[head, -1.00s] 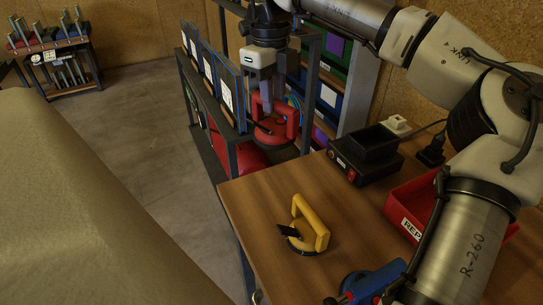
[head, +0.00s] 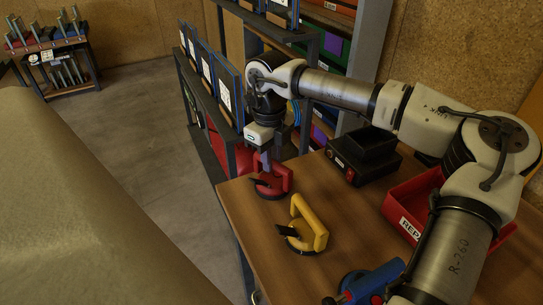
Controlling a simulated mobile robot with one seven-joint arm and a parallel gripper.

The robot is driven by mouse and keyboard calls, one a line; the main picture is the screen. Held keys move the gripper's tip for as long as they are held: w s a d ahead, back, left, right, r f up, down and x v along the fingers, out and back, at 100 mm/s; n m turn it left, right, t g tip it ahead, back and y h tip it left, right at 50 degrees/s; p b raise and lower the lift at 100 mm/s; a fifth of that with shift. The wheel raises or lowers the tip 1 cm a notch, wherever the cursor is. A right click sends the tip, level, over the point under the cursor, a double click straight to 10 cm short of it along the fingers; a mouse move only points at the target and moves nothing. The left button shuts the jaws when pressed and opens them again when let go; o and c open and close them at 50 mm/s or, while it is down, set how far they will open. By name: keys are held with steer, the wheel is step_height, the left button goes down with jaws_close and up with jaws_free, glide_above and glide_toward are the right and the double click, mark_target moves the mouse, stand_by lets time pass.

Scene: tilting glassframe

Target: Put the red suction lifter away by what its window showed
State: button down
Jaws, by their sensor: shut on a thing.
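The red suction lifter (head: 272,184) is at the far left corner of the wooden table, in the head view. My gripper (head: 265,163) points down and is shut on its handle. The lifter's pad is at or just above the table top; I cannot tell whether it touches. Its window is too small to read. A yellow suction lifter (head: 305,228) stands on the table just in front of it. A blue suction lifter (head: 368,282) is at the bottom edge, partly hidden by my arm. A red bin (head: 416,205) with a label starting "REP" stands at the right.
A black box device (head: 362,160) with a red switch stands at the table's back. A rack (head: 215,100) with framed panels stands beyond the left table edge. Bare wood (head: 345,205) lies between the yellow lifter and the red bin.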

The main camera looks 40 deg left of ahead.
steer(key=c, duration=1.7)
jaws_free()
steer(key=shift+f, duration=0.1)
steer(key=o, duration=0.4)
step_height(320, 180, up, 12)
steer(key=shift+a+r, duration=0.2)
steer(key=shift+a, duration=0.1)
